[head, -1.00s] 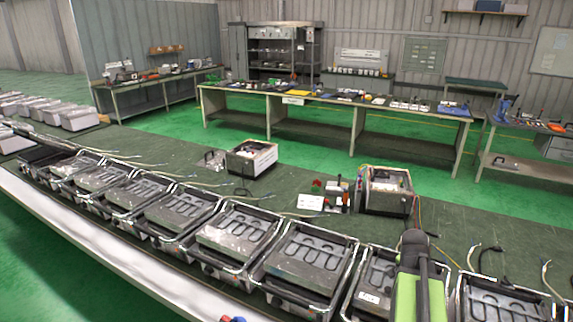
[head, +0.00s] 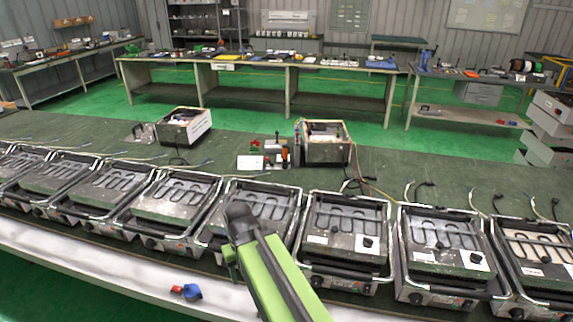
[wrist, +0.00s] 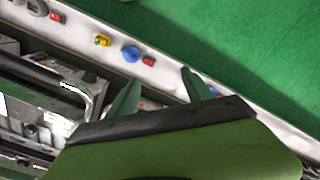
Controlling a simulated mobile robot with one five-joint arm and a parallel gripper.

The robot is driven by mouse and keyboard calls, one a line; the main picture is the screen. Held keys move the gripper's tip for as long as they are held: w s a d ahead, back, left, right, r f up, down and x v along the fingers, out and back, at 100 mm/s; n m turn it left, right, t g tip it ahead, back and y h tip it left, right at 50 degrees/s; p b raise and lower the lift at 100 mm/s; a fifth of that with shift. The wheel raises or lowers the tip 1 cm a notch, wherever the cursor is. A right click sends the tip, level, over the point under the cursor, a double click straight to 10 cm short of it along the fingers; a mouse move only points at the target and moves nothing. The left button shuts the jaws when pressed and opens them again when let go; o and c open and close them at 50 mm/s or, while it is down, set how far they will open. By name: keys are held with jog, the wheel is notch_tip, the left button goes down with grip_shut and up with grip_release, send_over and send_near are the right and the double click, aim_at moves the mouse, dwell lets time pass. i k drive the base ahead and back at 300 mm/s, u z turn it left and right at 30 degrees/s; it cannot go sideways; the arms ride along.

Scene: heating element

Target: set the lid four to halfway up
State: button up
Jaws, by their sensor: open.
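A row of appliances with lids or trays that carry looped heating elements lies along the bench, among them one (head: 347,225) right of my arm and one (head: 438,235) farther right. I cannot tell which is lid four. My green arm reaches over the front of the row in the head view and hides part of one unit (head: 265,200).
The white front ledge (head: 110,250) bears a blue and red piece (head: 187,291); a blue knob-like piece (wrist: 131,54) shows in the wrist view. Open boxes (head: 328,150) and loose cables lie behind the row.

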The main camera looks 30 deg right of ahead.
aim_at(424, 227)
jog(key=k, duration=1.25)
jog(key=z, duration=0.65)
jog(key=i, duration=0.55)
jog(key=u, duration=0.05)
